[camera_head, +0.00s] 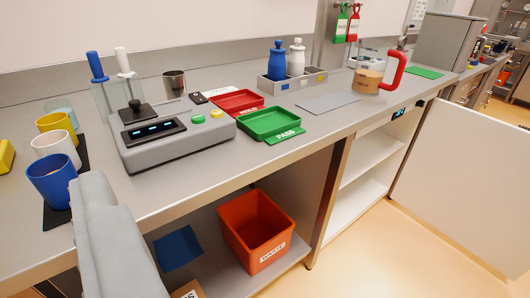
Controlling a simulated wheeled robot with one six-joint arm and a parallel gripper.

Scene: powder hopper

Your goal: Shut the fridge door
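The fridge (362,160) is built in under the counter at centre right. Its white inside with shelves shows, and a small dark panel with lit digits (399,112) sits at its upper front edge. The fridge door (460,185) is a large white panel standing wide open to the right of the opening, over the floor. Its right part is cut off by the picture edge. A grey part of my own arm fills the lower left, far from the door. No fingers of my gripper show.
An orange waste bin (257,230) stands on the shelf under the counter, left of the fridge. The counter holds a grey device (170,135), red (237,101) and green (270,122) trays, cups and bottles. Bare floor (385,250) lies before the fridge.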

